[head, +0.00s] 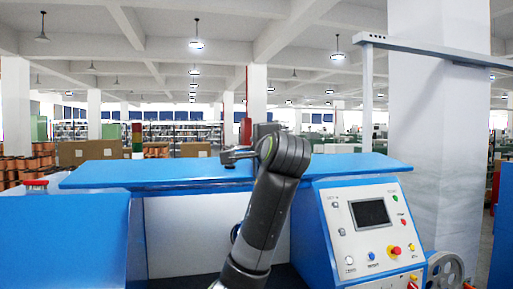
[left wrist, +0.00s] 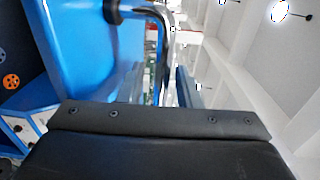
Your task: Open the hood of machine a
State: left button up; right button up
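Machine a shows in the head view with a wide blue hood (head: 130,174) lying flat across its top, apparently shut. An arm rises from the bottom centre, and its gripper (head: 232,156) points left over the hood's upper surface. I take it for my left one; its fingers are too small to read. In the left wrist view a large blue surface (left wrist: 85,45) fills the upper left, with a dark curved bar (left wrist: 157,22) beside it that looks like a handle. Whether the fingers touch the bar is unclear. My right gripper does not show.
Cardboard boxes (head: 85,152) stand behind the machine. A red button (head: 36,184) sits at the left.

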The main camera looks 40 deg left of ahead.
pick_arm(q)
jog(key=shift+c, duration=0.4)
grip_shut()
notch_tip(320, 180, down, 10)
jog(key=s+d+t+y+b, duration=0.1)
jog(key=s+d+y+b, duration=0.1)
jog(key=b, duration=0.8)
jog(key=shift+d+f+b, duration=0.15)
jog(key=shift+f+b, duration=0.05)
jog(key=shift+b, duration=0.2)
